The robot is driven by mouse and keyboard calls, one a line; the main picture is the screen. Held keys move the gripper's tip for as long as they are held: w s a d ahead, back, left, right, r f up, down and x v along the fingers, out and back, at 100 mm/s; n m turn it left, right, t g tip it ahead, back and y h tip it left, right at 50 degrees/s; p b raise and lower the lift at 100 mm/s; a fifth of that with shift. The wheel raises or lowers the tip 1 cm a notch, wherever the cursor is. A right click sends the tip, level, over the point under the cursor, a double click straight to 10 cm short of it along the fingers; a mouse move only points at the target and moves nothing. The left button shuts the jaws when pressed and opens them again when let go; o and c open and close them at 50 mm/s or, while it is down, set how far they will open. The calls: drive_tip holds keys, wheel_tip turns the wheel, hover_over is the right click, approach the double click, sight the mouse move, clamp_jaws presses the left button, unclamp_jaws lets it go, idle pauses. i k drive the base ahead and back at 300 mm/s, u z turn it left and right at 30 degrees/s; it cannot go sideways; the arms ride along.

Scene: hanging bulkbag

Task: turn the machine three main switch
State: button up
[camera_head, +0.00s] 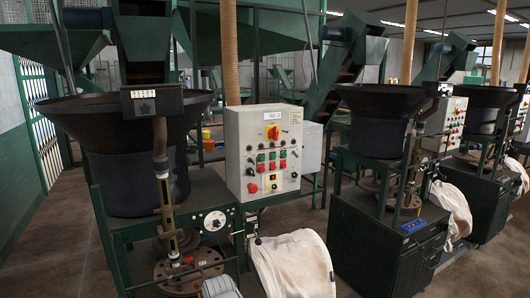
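A grey control box (236,150) stands beside the nearest machine, facing me. A red rotary switch on a yellow plate (273,132) sits near its top, under a small white label. The knob's exact angle is too small to tell. Rows of green, red and black buttons and knobs lie below it. A second grey control box (440,122) stands farther right, and a third (522,118) is cut off by the right edge. I cannot read any machine number. My gripper is not in view.
Dark bowl feeders (75,115) sit on green machine frames. A black cabinet (385,240) stands right of centre. White bags (292,265) hang low between machines. A grey ribbed object (220,288) is cut off below. Open floor (60,260) lies at lower left.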

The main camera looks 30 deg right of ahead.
sight(273, 132)
drive_tip(key=k, duration=0.95)
drive_tip(key=z, duration=0.6)
drive_tip(key=i, duration=1)
